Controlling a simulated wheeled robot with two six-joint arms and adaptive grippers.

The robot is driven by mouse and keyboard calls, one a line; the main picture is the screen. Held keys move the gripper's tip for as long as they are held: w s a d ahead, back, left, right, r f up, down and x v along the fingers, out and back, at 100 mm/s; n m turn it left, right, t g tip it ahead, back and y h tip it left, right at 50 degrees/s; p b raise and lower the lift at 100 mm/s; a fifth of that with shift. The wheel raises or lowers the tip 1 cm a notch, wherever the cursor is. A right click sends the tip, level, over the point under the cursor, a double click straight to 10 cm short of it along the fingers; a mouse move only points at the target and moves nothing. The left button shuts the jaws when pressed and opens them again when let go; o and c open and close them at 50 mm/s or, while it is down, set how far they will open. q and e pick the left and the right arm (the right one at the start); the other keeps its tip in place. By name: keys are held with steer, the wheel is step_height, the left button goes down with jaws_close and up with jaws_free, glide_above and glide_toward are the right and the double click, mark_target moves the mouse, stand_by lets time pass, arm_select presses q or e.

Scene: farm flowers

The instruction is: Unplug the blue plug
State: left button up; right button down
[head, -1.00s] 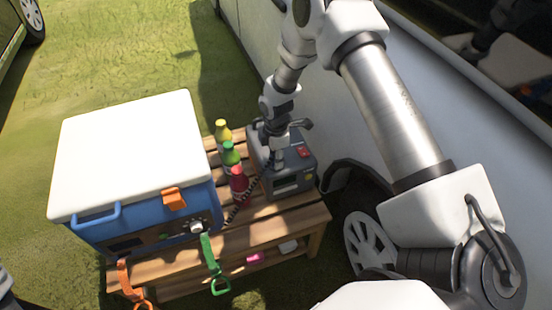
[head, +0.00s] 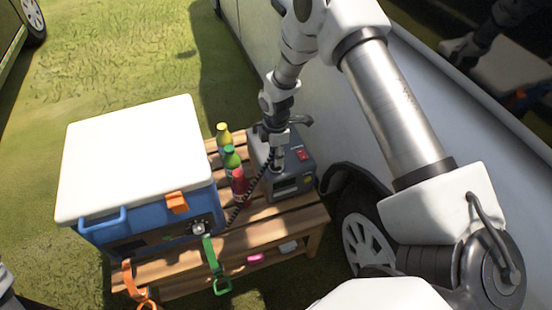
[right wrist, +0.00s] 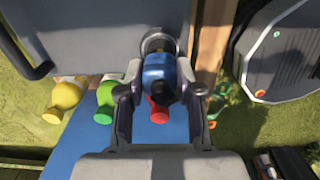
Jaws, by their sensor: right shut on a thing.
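My right gripper (head: 277,160) is over the dark grey power box (head: 293,178) on the wooden table. In the right wrist view its fingers (right wrist: 160,92) are shut on the blue plug (right wrist: 160,68), one on each side. The plug's far end lines up with a round socket (right wrist: 157,38) in the grey box. A metal-coloured part shows between them, so the plug looks at least partly out; full separation is hard to tell. A black cable (head: 254,188) rises from beside the cooler to the gripper. In the head view the arm hides the plug.
A blue cooler with a white lid (head: 140,155) fills the table's left side. Yellow (head: 223,136), green (head: 231,158) and red (head: 238,182) bottles stand between cooler and box. A white vehicle (head: 330,150) stands close on the right.

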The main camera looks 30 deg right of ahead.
steer(key=shift+r+p, duration=1.1)
steer(key=shift+r, duration=0.25)
